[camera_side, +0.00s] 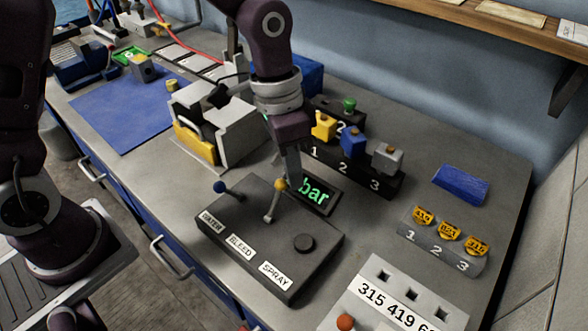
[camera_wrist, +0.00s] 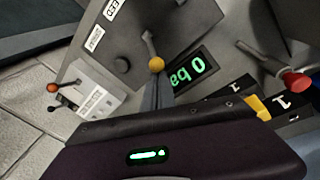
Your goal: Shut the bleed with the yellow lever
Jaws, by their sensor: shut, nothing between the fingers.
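The dark control box (camera_side: 240,222) carries labels reading WATER, BLEED and SPRAY. The yellow lever (camera_side: 280,185) is a ball on a grey stem that leans toward the display, behind the BLEED label (camera_side: 240,246). Its yellow ball also shows in the wrist view (camera_wrist: 156,64). My gripper (camera_side: 291,178) is shut and empty, pointing down close beside the yellow ball on its display side. In the wrist view its fingertips (camera_wrist: 155,82) sit right at the ball; I cannot tell whether they touch. The display (camera_side: 314,193) reads "bar", and "0 ba" shows in the wrist view.
A blue-knobbed lever (camera_side: 221,187) and a dark round knob (camera_side: 304,243) share the box. A numbered rack with coloured blocks (camera_side: 353,141) stands close behind. A white machine (camera_side: 222,122) stands at left.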

